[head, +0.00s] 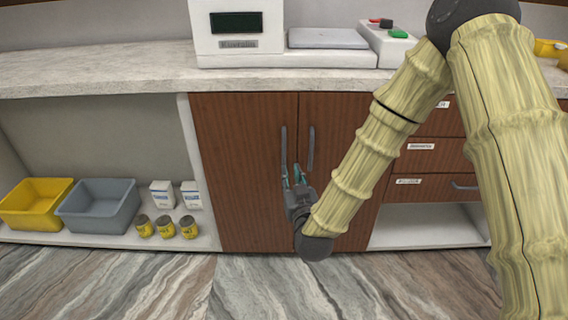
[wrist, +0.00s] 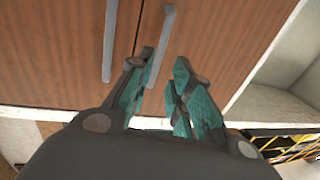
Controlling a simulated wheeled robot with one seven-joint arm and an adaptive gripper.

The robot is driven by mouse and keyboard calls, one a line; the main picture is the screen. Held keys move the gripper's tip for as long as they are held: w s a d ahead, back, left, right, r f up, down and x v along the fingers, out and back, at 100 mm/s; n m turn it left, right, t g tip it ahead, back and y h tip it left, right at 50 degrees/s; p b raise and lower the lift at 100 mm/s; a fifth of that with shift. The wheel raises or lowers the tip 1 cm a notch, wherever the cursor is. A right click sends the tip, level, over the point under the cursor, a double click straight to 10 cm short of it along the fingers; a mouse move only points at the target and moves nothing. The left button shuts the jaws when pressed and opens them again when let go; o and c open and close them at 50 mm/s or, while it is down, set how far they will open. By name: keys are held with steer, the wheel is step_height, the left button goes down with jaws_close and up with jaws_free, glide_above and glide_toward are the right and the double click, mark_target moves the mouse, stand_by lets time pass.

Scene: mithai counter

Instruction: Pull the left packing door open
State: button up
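The left packing door (head: 240,170) is brown wood and looks closed, flush with the right door (head: 340,115). Its grey vertical handle (head: 284,145) is beside the seam. My gripper (head: 293,170) is in front of this handle's lower part. The wrist view looks rolled upside down, so the left door's handle (wrist: 166,35) is on the right there. In that view the handle runs between the teal fingertips of my gripper (wrist: 165,60), closer to the left finger. The fingers are apart. I cannot tell whether either touches the handle.
The right door's handle (head: 311,148) is close beside my gripper. An open shelf at left holds a yellow bin (head: 35,222), a grey bin (head: 98,225), boxes and jars. Labelled drawers (head: 425,155) are at right. The floor (head: 250,285) in front is clear.

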mark_target(284, 155)
steer(key=w, duration=0.3)
steer(key=w+a+b, duration=0.1)
steer(key=w, duration=0.3)
steer(key=w+a, duration=0.1)
steer(key=w, duration=0.2)
steer(key=shift+w+b, duration=0.3)
steer(key=shift+b, duration=0.1)
jaws_close()
